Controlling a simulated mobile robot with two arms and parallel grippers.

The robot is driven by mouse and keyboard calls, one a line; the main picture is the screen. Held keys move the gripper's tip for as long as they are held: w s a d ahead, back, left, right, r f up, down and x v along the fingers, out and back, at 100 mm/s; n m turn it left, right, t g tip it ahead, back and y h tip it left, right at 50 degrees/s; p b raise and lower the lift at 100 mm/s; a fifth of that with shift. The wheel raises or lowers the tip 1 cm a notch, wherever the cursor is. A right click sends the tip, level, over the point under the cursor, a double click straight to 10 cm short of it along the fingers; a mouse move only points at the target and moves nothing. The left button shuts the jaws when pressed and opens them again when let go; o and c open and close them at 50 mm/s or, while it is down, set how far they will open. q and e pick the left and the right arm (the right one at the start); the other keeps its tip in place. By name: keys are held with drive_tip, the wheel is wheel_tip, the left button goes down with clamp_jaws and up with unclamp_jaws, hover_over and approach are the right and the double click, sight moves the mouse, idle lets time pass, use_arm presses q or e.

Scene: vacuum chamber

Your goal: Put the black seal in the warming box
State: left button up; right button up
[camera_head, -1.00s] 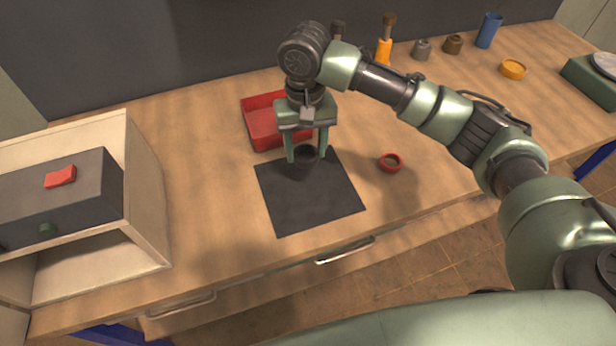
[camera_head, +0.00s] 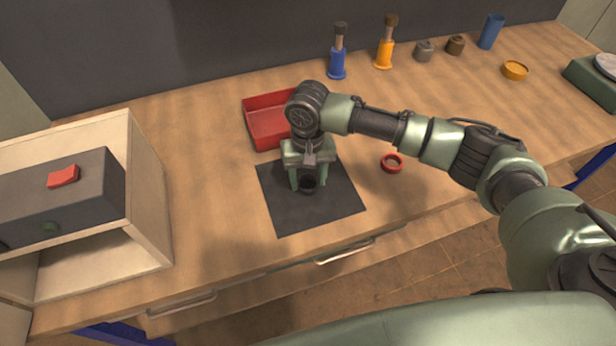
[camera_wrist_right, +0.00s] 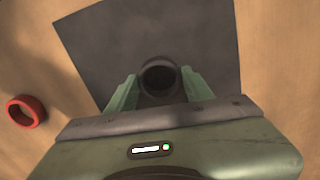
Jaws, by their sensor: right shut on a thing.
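The black seal (camera_head: 308,184) is a dark ring over the black mat (camera_head: 325,212); it also shows in the right wrist view (camera_wrist_right: 160,78). My right gripper (camera_head: 307,178) is shut on the seal, with one finger on each side of it (camera_wrist_right: 160,92). Whether the seal touches the mat or is just above it, I cannot tell. A dark grey box (camera_head: 70,200) with a red piece on top and a green knob sits in a pale wooden shelf at the left; it may be the warming box. My left gripper is not in view.
A red tray (camera_head: 262,128) lies behind the mat. A red ring (camera_head: 391,163) lies right of it. Blue (camera_head: 337,60) and orange (camera_head: 384,50) tools, small pots, a blue cup (camera_head: 490,31) and a yellow dish (camera_head: 514,70) stand at the back. The wood between shelf and mat is clear.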

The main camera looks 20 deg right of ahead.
drive_tip(key=shift+f, duration=0.1)
drive_tip(key=o, duration=1.3)
